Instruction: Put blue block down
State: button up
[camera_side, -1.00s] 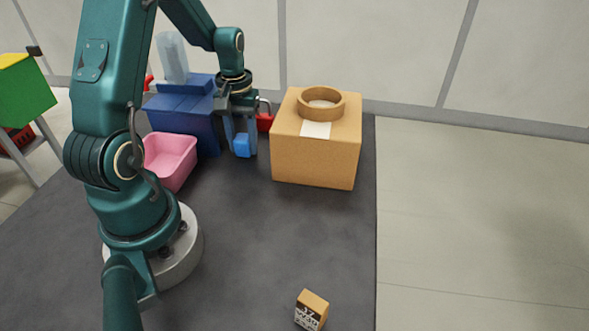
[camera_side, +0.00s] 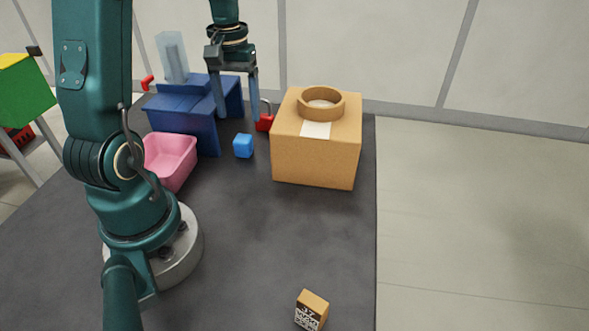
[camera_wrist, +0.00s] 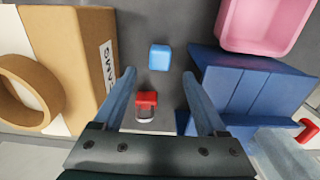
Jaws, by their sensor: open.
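The blue block (camera_side: 243,146) rests on the dark mat, between the blue bench-like stand and the cardboard box. In the wrist view the blue block (camera_wrist: 160,57) lies beyond the fingertips, apart from both fingers. My gripper (camera_side: 237,117) is open and empty, raised above and behind the block in the side view. In the wrist view my gripper's two fingers (camera_wrist: 158,72) are spread wide with nothing between them at the tips.
A cardboard box (camera_side: 314,153) with a tan ring (camera_side: 323,91) on top stands to the right. A blue stand (camera_side: 185,124) and a pink bin (camera_side: 172,158) are left. A red padlock (camera_side: 265,122) sits near the box. A small carton (camera_side: 311,310) lies at the front; the mat's middle is clear.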

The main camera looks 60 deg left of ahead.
aim_at(242, 138)
jog(key=s+d+r+m+t, duration=0.15)
jog(key=d+r+m, duration=0.25)
jog(key=d+r, duration=0.45)
jog(key=s+d+f+m+t, duration=0.2)
jog(key=s+d+m+t, duration=0.2)
jog(key=d, duration=0.6)
jog(key=shift+s+m, duration=0.5)
jog(key=shift+s, duration=0.4)
